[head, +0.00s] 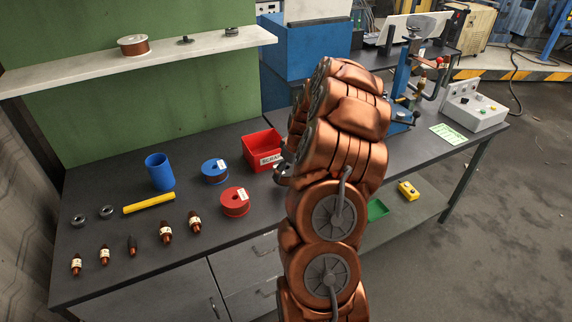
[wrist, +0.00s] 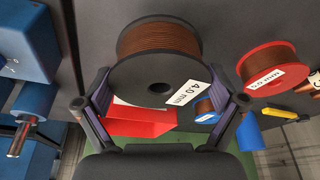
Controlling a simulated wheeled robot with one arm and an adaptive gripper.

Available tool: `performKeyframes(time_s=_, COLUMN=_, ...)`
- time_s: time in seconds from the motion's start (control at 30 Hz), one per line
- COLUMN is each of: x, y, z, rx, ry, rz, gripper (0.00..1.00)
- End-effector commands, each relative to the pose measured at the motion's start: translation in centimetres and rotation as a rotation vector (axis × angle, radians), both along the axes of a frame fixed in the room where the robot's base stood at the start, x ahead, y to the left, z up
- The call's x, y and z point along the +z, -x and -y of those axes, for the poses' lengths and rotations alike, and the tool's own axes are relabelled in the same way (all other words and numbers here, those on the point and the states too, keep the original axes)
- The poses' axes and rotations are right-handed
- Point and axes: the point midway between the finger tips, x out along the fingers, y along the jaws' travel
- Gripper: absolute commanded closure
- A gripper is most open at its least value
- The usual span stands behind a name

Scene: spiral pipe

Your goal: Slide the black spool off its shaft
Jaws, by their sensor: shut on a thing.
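The black spool (wrist: 137,76) fills the upper middle of the wrist view, wound with copper wire and labelled 4.0 mm. My gripper (wrist: 160,78) is shut on it, one finger on each side of its flange. Its centre hole faces the camera, and no shaft shows through it. A metal rod (wrist: 19,140) juts from a blue part at the left of the wrist view, apart from the spool; I cannot tell whether it is the spool's shaft. In the head view my arm hides the spool and most of my gripper.
A red bin (head: 261,147), a red spool (head: 235,203), a blue spool (head: 215,172) and a blue cup (head: 159,172) stand on the bench left of my arm. A blue machine (head: 401,84) and a grey control box (head: 476,108) stand right. The shelf (head: 75,73) is above.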

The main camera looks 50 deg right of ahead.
Motion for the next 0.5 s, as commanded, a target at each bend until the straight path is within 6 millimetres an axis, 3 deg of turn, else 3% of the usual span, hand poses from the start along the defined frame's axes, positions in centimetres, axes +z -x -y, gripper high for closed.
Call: performKeyframes(time_s=0.5, x=-3.3, y=-0.1, z=0.1, rx=-0.001, ry=0.003, rz=0.002, gripper=0.4)
